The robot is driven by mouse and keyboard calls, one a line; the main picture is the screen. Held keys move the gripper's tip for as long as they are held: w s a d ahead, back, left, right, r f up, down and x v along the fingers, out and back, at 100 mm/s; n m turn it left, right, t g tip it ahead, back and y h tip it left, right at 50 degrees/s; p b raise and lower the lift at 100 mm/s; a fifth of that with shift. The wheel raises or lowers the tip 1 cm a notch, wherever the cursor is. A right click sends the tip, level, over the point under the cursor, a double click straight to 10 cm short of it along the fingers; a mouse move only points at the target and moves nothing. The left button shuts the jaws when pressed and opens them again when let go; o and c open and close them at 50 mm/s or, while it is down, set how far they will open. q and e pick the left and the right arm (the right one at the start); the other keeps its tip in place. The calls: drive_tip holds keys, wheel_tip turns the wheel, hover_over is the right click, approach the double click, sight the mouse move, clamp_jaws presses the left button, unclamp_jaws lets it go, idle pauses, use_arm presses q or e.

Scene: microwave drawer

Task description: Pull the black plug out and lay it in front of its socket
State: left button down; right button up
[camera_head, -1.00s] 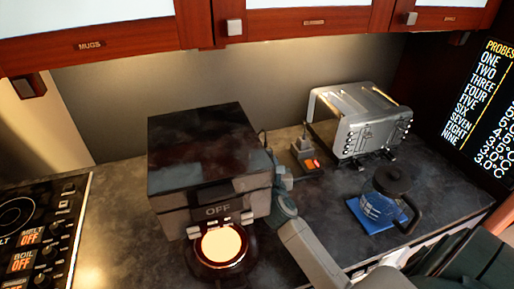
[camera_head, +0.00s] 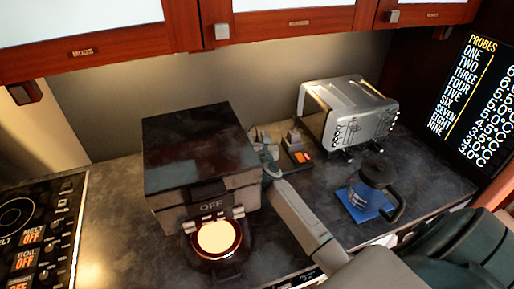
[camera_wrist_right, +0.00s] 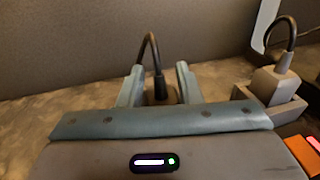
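The black plug (camera_wrist_right: 160,92) stands upright in the right wrist view, its black cable arching up and back from its top. My right gripper (camera_wrist_right: 158,88) is around it, one finger on each side, and the fingers look spread. Whether either finger touches the plug is unclear. The plug's lower part and its socket are hidden behind the gripper body. In the head view my right gripper (camera_head: 262,147) is just right of the black-topped appliance (camera_head: 200,145). My left gripper is out of view.
A grey plug in a grey socket (camera_wrist_right: 270,100), with an orange-lit switch (camera_head: 302,157), stands close right of my gripper. A silver toaster (camera_head: 345,115) is behind, and a jug (camera_head: 372,190) on a blue mat (camera_head: 352,210) is right. Dark counter lies between.

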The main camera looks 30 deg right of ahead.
drive_tip(key=shift+s, duration=0.15)
clamp_jaws()
drive_tip(key=shift+r, duration=0.1)
drive_tip(key=shift+r, duration=0.1)
